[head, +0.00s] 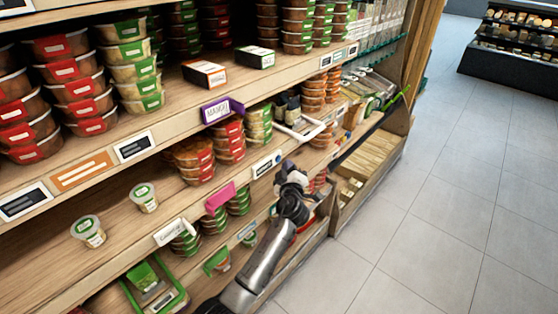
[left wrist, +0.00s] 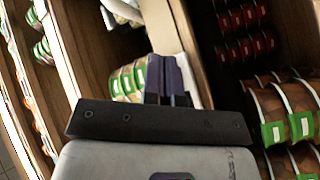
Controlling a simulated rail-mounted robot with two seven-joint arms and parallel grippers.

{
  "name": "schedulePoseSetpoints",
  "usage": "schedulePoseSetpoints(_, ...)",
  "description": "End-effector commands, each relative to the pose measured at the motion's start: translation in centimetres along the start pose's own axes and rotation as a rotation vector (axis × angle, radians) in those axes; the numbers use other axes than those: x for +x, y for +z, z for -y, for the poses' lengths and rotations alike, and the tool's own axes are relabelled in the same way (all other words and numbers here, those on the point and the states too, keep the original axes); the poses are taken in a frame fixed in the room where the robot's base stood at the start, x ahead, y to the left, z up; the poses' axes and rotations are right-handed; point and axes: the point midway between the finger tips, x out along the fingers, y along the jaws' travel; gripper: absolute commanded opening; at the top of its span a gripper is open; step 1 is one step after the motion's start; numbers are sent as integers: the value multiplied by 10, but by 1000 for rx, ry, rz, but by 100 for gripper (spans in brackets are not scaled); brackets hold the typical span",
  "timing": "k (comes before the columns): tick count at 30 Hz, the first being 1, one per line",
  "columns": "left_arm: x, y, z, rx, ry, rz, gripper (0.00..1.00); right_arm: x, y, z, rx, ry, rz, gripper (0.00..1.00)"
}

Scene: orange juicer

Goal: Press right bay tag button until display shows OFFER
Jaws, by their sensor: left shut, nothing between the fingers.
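My left gripper (head: 291,172) is shut and empty at the shelf front, beside the white shelf-edge tag (head: 266,164) in the head view. In the left wrist view its dark fingers (left wrist: 168,78) are together, close to a shelf edge. Other shelf-edge tags are a black-and-white one (head: 134,147), an orange one (head: 82,170), and several small ones on the upper shelf's far end (head: 340,55). Their text is too small to read, and I cannot tell which is the right bay tag or see its button. My right gripper is not in view.
The shelves hold stacked tubs with red labels (head: 82,98) and green labels (head: 138,75). A purple sign (head: 222,110) and a pink card (head: 219,197) stick out from shelf edges. The tiled floor (head: 440,220) on the right is clear.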

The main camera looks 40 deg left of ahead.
Motion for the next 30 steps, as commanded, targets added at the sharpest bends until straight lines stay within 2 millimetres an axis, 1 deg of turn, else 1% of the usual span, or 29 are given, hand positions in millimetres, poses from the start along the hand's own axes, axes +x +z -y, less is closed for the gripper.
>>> schedulePoseSetpoints(9, -21, 17, -12, -3, 1, 1, 0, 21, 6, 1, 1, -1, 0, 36)
schedulePoseSetpoints(15, -30, 24, -21, -2, 2, 0, 0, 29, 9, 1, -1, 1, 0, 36)
schedulePoseSetpoints(21, -34, 25, -24, -1, 1, 0, 0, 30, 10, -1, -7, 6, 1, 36)
schedulePoseSetpoints(30, -34, 25, -25, -1, 1, 0, 0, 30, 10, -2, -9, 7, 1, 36)
